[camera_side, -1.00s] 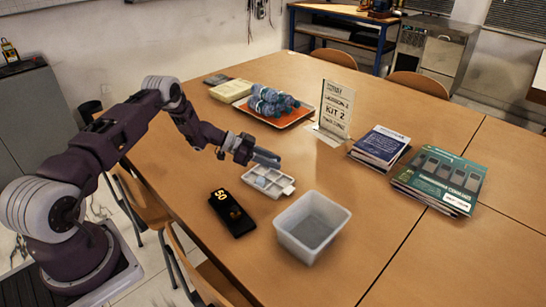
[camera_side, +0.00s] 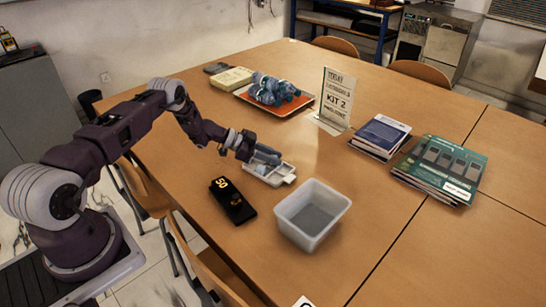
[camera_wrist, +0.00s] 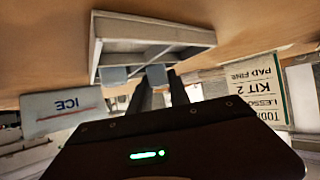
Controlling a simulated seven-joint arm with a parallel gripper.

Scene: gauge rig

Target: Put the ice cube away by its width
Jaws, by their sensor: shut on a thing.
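A pale ice cube tray (camera_side: 284,179) with compartments lies on the table in the side view; it also shows in the wrist view (camera_wrist: 150,30). My gripper (camera_side: 268,158) is down at the tray and covers part of it. In the wrist view my gripper (camera_wrist: 160,84) is shut on a bluish ice cube (camera_wrist: 157,74) at the tray. A second bluish cube (camera_wrist: 115,76) sits to its left. A black gauge (camera_side: 232,201) with a yellow "50" lies in front of the tray. A translucent open bin (camera_side: 322,226) stands to the right and looks empty.
A box face marked ICE (camera_wrist: 66,108) shows in the wrist view. A KIT 2 sign (camera_side: 336,98) stands behind the tray. Booklets (camera_side: 380,136) lie at the right, an orange tray (camera_side: 290,104) with blue-grey items at the back. The front right table is clear.

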